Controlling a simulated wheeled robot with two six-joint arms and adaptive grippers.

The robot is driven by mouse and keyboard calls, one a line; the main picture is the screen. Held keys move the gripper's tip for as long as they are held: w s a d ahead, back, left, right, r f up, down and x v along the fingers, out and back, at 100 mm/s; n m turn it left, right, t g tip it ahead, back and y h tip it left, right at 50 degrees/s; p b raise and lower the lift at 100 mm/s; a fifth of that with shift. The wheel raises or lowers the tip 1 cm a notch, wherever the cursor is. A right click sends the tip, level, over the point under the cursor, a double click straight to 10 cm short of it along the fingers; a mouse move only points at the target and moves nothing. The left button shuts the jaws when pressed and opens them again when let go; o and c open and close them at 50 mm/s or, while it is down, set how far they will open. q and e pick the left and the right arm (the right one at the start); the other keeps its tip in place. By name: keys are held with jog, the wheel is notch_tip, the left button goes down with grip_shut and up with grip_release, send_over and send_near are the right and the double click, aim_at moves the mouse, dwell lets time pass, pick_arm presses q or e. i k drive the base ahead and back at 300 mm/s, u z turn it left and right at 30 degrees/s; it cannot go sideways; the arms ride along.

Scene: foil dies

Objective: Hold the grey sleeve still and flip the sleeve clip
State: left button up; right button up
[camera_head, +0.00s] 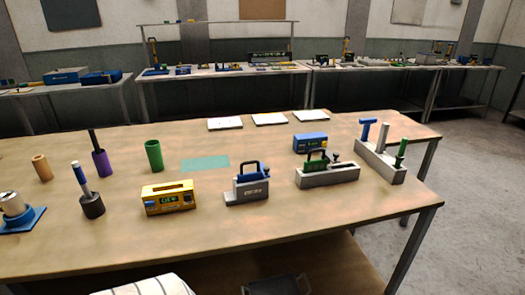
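Two grey blocks could be the grey sleeve; I cannot tell which is meant. Neither of my grippers is in view, and nothing touches the blocks.
A yellow box (168,198) stands left of the shorter block. A blue box (310,142) and a grey rack (378,162) with upright tools stand right. Green (153,156), purple (101,163) and orange (41,168) cylinders stand left. A teal patch (205,163) and the front strip are clear.

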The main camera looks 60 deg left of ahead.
aim_at(265, 170)
jog(key=u, duration=0.6)
jog(key=i, duration=0.75)
jog(key=u, duration=1.35)
jog(key=i, duration=0.45)
jog(key=u, duration=0.3)
